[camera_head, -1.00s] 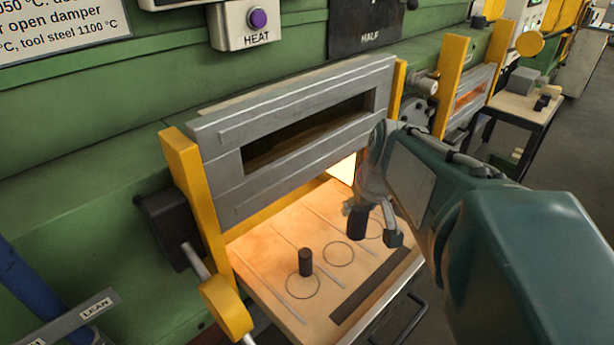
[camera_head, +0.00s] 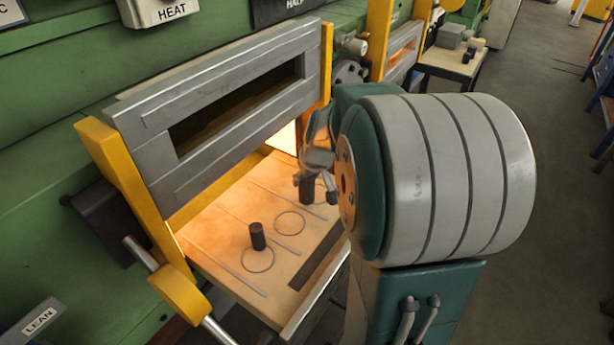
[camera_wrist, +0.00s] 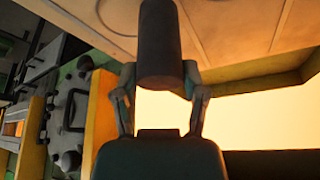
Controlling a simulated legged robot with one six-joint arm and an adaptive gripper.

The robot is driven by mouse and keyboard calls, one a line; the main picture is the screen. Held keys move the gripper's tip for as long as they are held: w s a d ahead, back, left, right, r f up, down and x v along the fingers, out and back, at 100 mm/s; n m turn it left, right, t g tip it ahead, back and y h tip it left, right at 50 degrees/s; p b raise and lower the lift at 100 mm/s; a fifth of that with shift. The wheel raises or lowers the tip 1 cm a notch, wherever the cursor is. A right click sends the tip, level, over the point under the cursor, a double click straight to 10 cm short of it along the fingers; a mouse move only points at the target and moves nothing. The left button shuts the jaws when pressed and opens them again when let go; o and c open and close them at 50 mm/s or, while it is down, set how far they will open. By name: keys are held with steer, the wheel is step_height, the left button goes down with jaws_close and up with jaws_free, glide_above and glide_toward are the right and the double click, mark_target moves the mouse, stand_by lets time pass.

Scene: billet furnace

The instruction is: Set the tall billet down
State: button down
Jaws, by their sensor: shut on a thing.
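My gripper (camera_head: 318,180) is shut on the tall billet (camera_head: 306,190), a dark cylinder, over the right part of the hearth shelf. In the wrist view the tall billet (camera_wrist: 160,45) stands out between the two fingers (camera_wrist: 160,95), with the bright furnace opening beyond. I cannot tell whether its end touches the shelf. A shorter dark billet (camera_head: 257,236) stands upright on the shelf (camera_head: 215,250), at the back edge of the left ring (camera_head: 257,260). The middle ring (camera_head: 290,223) is empty. The right ring (camera_head: 318,198) is partly hidden by the billet and my gripper.
The raised grey furnace door (camera_head: 220,110) hangs over the shelf between yellow posts (camera_head: 120,180). A dark strip (camera_head: 318,258) runs along the shelf's front. A small table (camera_head: 450,65) with blocks is farther back.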

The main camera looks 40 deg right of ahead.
steer(key=shift+a+f, duration=0.15)
steer(key=shift+f, duration=0.35)
steer(key=shift+f, duration=0.1)
steer(key=shift+c, duration=0.7)
jaws_free()
steer(key=shift+f, duration=0.15)
